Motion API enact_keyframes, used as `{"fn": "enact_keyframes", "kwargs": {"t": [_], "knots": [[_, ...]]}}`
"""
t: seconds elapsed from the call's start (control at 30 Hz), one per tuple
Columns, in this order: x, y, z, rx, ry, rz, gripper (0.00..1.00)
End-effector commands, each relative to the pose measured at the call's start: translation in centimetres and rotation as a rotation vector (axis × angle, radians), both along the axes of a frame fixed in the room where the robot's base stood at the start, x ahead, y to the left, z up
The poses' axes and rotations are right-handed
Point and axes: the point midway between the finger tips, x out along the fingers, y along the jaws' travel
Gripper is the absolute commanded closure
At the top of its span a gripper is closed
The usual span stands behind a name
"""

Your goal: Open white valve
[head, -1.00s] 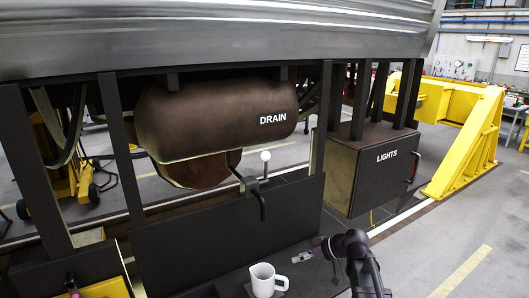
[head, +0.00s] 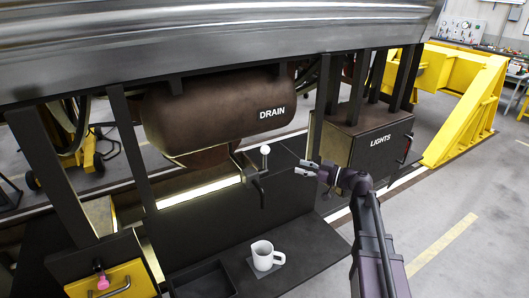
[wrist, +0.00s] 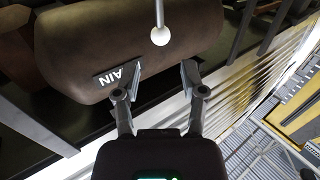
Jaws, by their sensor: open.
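The white valve is a white ball knob (head: 265,150) on a short lever above a dark curved spout (head: 258,187), below the brown tank marked DRAIN (head: 215,112). In the wrist view the white knob (wrist: 160,36) hangs on a pale rod at the top centre, beyond the fingertips. My gripper (head: 307,168) is open and empty, to the right of the knob and apart from it in the head view. Its two spread fingers also show in the wrist view (wrist: 158,82), with the tank behind them.
A white mug (head: 264,256) stands on the dark ledge below the spout. A dark upright post (head: 320,105) and the LIGHTS box (head: 365,145) are close to my arm. A yellow panel with a pink knob (head: 103,283) is at lower left.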

Motion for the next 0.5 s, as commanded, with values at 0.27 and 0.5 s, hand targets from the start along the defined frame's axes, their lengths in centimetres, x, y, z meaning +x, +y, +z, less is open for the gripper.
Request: {"fn": "enact_keyframes", "kwargs": {"t": [0.27,0.5], "knots": [[0.00,0.03,-0.04,0.000,0.000,0.000,0.46],[0.19,0.52,-0.05,0.000,0.001,0.002,0.46]]}}
